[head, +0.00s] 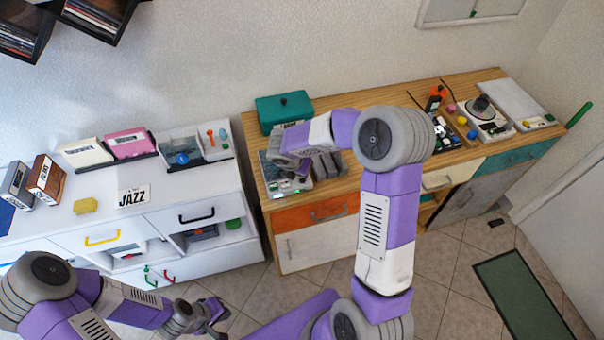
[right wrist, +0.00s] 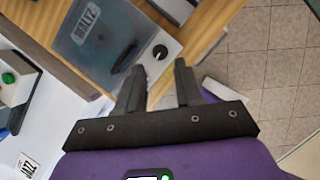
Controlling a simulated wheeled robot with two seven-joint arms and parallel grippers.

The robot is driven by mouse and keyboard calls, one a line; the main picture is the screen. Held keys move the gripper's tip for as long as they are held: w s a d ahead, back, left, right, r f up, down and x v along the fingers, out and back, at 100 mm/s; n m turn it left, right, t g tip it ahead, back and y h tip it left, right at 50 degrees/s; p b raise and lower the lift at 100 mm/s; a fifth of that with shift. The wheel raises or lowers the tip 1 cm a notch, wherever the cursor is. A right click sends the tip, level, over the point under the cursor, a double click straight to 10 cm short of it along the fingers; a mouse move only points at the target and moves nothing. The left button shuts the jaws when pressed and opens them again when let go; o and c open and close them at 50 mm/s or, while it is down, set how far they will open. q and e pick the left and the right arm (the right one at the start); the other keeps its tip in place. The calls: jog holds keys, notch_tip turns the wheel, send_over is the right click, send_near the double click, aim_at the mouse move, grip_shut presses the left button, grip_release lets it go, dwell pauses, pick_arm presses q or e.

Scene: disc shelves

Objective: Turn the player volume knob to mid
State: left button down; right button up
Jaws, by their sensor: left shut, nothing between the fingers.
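In the right wrist view the player (right wrist: 100,42) is a box with a grey see-through lid, a WALTZ label and a pale strip. The black volume knob (right wrist: 160,52) with a white mark sits on that strip. My right gripper (right wrist: 158,68) is open, its two fingers apart, with the knob just beyond and between the tips; nothing is between them. In the head view the player (head: 297,186) is on the left end of the wooden cabinet, partly hidden by my right arm. My left gripper (head: 218,314) is shut and empty, low in front of the white cabinet.
A teal box (head: 283,112) stands behind the player on the wooden cabinet (head: 355,101). Electronics and a turntable (head: 482,112) are at its right end. The white cabinet (head: 165,202) holds boxes and a yellow sponge (head: 85,206). Tiled floor lies in front.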

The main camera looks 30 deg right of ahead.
aim_at(302, 178)
jog(key=b+x, duration=0.1)
jog(key=x, duration=0.5)
jog(key=shift+w+f, duration=0.1)
jog(key=shift+f, duration=0.15)
jog(key=shift+c, duration=0.2)
grip_shut()
